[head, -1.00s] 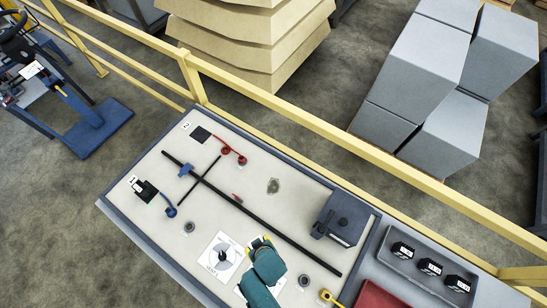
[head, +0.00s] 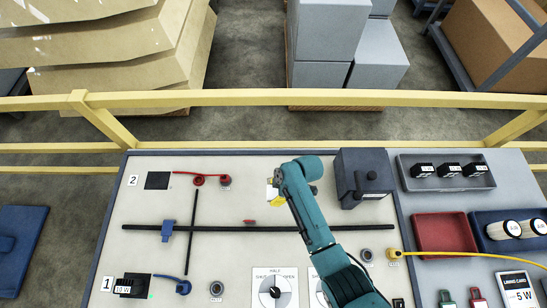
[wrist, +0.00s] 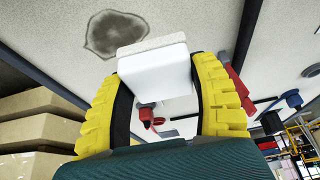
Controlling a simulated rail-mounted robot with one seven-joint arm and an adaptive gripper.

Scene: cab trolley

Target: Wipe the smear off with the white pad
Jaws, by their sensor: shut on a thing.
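My gripper (wrist: 155,95), with yellow ribbed fingers, is shut on the white pad (wrist: 152,72). The pad sits between the fingertips in the wrist view, its outer face toward the pale panel (wrist: 215,25). The smear (wrist: 115,35), a grey-brown blotch with a darker rim, lies on the panel just beyond the pad, up and left in that view. I cannot tell whether the pad touches the panel. In the head view my gripper (head: 271,190) is over the upper middle of the panel, and my arm hides the smear.
A dark box (head: 363,178) stands right of my gripper. A black bar (head: 215,227) crosses the panel below, with a small red handle (head: 249,222) above it. A yellow rail (head: 230,98) runs behind the panel. Red and blue trays are at the right.

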